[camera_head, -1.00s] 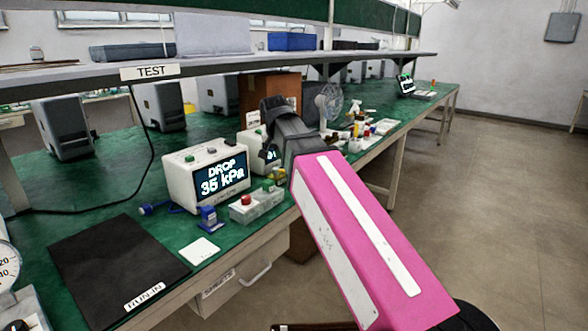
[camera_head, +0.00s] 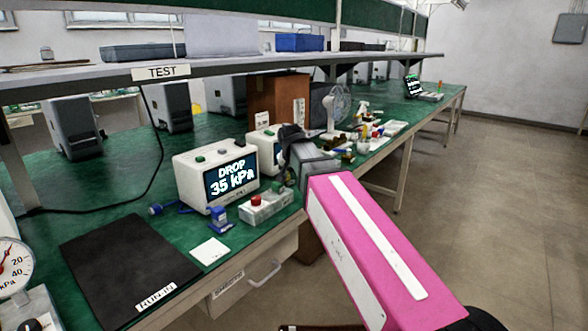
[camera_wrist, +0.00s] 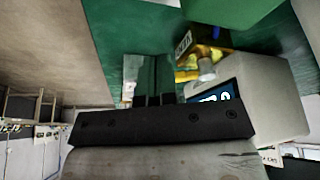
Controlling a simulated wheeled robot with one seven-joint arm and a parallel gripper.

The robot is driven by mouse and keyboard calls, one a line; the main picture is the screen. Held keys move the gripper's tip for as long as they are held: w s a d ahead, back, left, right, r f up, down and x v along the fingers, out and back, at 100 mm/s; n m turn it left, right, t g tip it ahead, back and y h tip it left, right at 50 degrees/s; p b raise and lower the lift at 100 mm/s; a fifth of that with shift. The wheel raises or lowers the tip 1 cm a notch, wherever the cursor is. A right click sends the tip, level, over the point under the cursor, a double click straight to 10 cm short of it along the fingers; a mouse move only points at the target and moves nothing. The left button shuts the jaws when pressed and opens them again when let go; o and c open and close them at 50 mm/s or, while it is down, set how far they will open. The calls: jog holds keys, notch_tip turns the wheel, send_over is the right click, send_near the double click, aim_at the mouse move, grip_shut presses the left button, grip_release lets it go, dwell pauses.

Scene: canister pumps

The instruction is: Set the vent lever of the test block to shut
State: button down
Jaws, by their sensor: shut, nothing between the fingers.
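A low grey block with a red knob (camera_head: 263,206) stands at the bench front, right of the large display box; I take it for the test block, but cannot make out a vent lever on it. My gripper (camera_head: 285,178) is just behind and right of this block, pointing down, and covers part of what stands there. In the wrist view my gripper (camera_wrist: 153,98) is shut and empty. A yellow part (camera_wrist: 207,54) with a grey knob shows beyond the fingertips, beside a pale box with a screen (camera_wrist: 265,95). Whether the fingers touch anything cannot be told.
The display box (camera_head: 216,178) reads DROP 35 kPa. A blue item (camera_head: 220,218) and a white card (camera_head: 209,251) lie in front. A black mat (camera_head: 115,268) and a gauge (camera_head: 12,266) are at left. A fan (camera_head: 337,105) and small bottles stand further back.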

jog(key=shift+w+d+r, duration=0.1)
jog(key=shift+w+d, duration=0.1)
jog(key=shift+w, duration=0.7)
jog(key=shift+w+d, duration=0.15)
jog(key=shift+w, duration=0.7)
